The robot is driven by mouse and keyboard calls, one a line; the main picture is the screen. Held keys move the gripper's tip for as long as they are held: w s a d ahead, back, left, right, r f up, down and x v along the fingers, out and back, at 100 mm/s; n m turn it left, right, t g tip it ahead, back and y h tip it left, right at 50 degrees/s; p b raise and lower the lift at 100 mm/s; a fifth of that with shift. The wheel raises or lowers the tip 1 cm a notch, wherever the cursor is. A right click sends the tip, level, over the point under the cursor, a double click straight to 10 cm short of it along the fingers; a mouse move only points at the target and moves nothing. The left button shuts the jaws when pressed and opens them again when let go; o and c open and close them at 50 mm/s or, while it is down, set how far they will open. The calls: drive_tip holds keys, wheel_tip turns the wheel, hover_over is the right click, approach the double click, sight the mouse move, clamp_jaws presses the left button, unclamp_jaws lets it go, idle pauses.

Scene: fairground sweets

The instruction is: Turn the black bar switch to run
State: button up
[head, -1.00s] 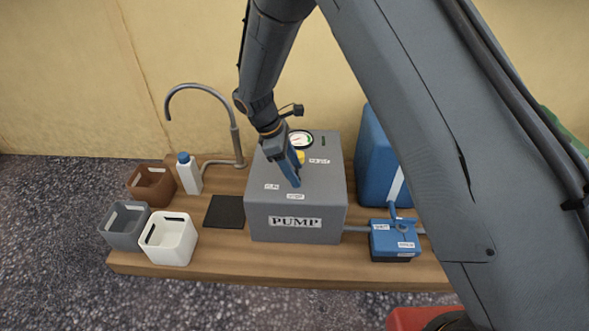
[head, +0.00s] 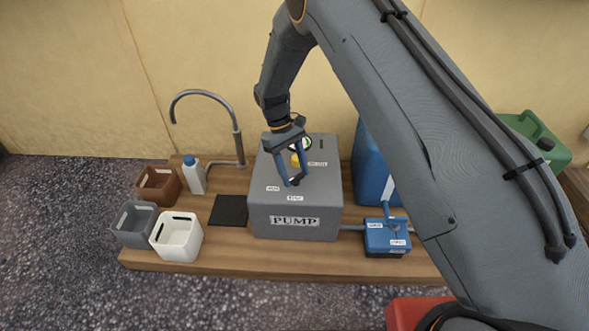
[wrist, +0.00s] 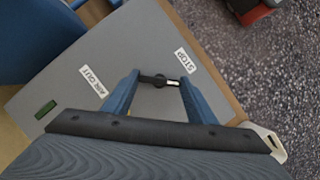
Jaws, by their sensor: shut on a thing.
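The grey pump box (head: 318,212) stands on a wooden board, with its PUMP label on the front. My gripper (head: 294,181) reaches down onto its top, its blue fingers on either side of the black bar switch. In the wrist view the black bar switch (wrist: 155,80) lies crosswise between the fingertips (wrist: 160,82), which are shut on its ends. Its white-marked end is at the right finger, just below the STOP label (wrist: 185,62). An AIR OUT label (wrist: 93,87) is to the left. I cannot make out a run label.
A gauge (head: 300,143) and a yellow part (head: 297,160) are on the pump behind my gripper. A blue valve box (head: 388,236) and a blue container (head: 370,175) stand to the right. A tap, a white bottle (head: 194,178) and small bins (head: 178,238) stand left.

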drive_tip(key=m+y, duration=0.1)
drive_tip(key=m, duration=0.1)
drive_tip(key=m+p, duration=0.1)
drive_tip(key=m, duration=0.1)
drive_tip(key=shift+w+d+m+g+y+p, duration=0.1)
drive_tip(key=shift+m+g+y+p, duration=0.2)
drive_tip(key=shift+m+g+y, duration=0.1)
idle(0.5)
drive_tip(key=o, duration=1.1)
drive_tip(key=shift+c, duration=0.2)
drive_tip(key=d+p+v, duration=0.1)
drive_tip(key=v, duration=0.6)
drive_tip(key=shift+a+r, duration=0.4)
drive_tip(key=shift+a, duration=0.1)
drive_tip(key=shift+w, duration=0.15)
